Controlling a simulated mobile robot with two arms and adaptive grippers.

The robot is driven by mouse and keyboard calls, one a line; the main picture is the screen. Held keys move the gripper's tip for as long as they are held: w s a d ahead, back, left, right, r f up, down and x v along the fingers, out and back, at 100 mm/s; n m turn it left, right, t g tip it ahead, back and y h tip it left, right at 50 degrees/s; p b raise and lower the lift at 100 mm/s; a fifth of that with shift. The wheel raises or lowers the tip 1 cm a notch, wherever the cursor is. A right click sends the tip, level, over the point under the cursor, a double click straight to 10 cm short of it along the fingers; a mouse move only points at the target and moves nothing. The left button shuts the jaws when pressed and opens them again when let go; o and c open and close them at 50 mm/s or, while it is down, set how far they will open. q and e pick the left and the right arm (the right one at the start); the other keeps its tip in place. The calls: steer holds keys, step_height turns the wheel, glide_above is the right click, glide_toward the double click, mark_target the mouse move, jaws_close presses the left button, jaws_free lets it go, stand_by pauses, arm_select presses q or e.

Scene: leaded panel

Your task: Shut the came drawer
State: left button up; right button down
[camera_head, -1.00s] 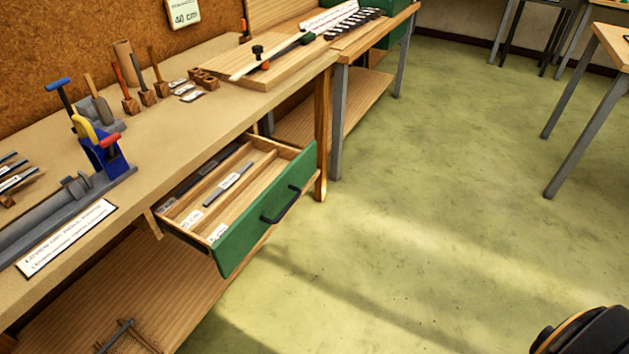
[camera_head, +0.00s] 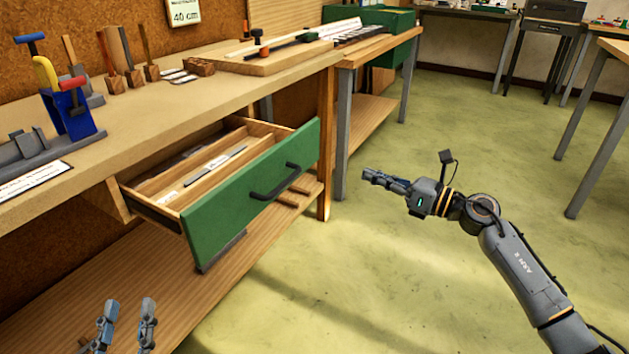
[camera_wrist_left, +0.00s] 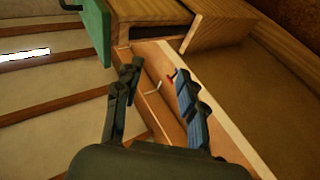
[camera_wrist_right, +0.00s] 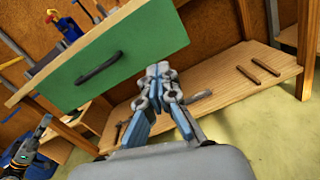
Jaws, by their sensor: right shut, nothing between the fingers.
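The came drawer (camera_head: 250,200) stands pulled out of the bench, with a green front and a black bar handle (camera_head: 275,182). Grey strips lie in its wooden compartments. Its front and handle (camera_wrist_right: 98,67) also show in the right wrist view. My right gripper (camera_head: 368,175) is shut and empty, to the right of the drawer front and apart from it in the head view. My left gripper (camera_head: 128,305) is low at the bottom left, below the drawer, its fingers apart and nothing seen between them. The left wrist view shows the green front (camera_wrist_left: 95,30) at upper left.
A lower shelf (camera_head: 150,270) runs beneath the drawer. A bench leg (camera_head: 326,150) stands right of the drawer. The green floor (camera_head: 300,290) in front is clear.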

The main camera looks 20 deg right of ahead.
steer(key=s+a+r+n, duration=0.1)
steer(key=r+n, duration=0.1)
steer(key=n, duration=0.1)
steer(key=b, duration=0.2)
glide_toward(303, 153)
steer(key=shift+g, duration=0.4)
steer(key=x, duration=0.5)
steer(key=shift+w+a+r, duration=0.1)
steer(key=shift+w+a, duration=0.05)
steer(key=shift+w, duration=0.3)
arm_select(q)
steer(key=s+r+t+h, duration=0.1)
steer(key=s+r+t, duration=0.3)
steer(key=r, duration=0.4)
steer(key=shift+s+a, duration=0.2)
steer(key=shift+a, duration=0.05)
arm_select(e)
steer(key=shift+w+a, duration=0.35)
steer(key=shift+w, duration=0.15)
